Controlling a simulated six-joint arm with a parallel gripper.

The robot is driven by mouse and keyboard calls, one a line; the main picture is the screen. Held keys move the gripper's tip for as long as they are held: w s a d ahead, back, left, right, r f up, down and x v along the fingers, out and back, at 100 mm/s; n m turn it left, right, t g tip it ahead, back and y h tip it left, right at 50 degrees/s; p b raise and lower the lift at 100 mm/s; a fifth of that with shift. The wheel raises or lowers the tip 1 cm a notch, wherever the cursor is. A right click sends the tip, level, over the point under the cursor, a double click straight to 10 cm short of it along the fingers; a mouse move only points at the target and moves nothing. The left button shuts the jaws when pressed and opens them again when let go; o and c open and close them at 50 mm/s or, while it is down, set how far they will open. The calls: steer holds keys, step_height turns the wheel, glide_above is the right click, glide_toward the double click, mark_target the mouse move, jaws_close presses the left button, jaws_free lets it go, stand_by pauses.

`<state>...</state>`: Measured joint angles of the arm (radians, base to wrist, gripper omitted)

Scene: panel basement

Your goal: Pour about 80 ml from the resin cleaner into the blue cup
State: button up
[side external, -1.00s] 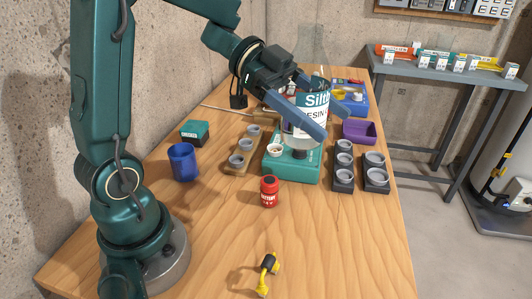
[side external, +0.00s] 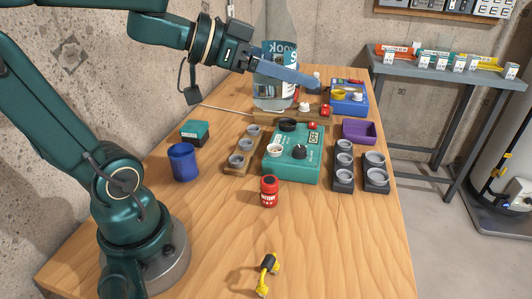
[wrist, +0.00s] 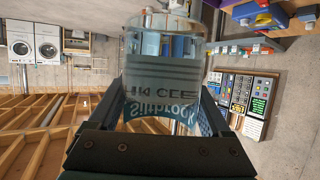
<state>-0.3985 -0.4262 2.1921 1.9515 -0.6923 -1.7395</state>
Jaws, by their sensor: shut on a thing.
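The resin cleaner is a clear bottle (side external: 272,97) with a white and teal label. In the side view it is upright, over the far part of the bench; I cannot tell whether its base touches anything. My gripper (side external: 300,78) is shut around it, one finger across the label in front. In the wrist view the bottle (wrist: 165,68) sits between the fingers, its label upside down. The blue cup (side external: 184,164) stands upright on the near left of the bench, well apart from the bottle. Its inside is hardly visible.
A green box with a knob (side external: 292,158) stands mid-bench, with a wooden cup holder (side external: 243,152) to its left. A red battery jar (side external: 269,191), dark cup racks (side external: 343,168), a purple tray (side external: 358,132) and a small green box (side external: 195,132) stand around. The front bench is mostly clear.

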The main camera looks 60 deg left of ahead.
steer(key=d+f+m+h, duration=0.2)
steer(key=d, duration=1)
steer(key=shift+s+f+g, duration=0.2)
steer(key=shift+f+g, duration=0.1)
steer(key=shift+g, duration=0.1)
steer(key=shift+d+f, duration=0.15)
steer(key=shift+d, duration=0.05)
steer(key=shift+s+f+n, duration=0.1)
steer(key=shift+f+n, duration=0.1)
steer(key=shift+n, duration=0.1)
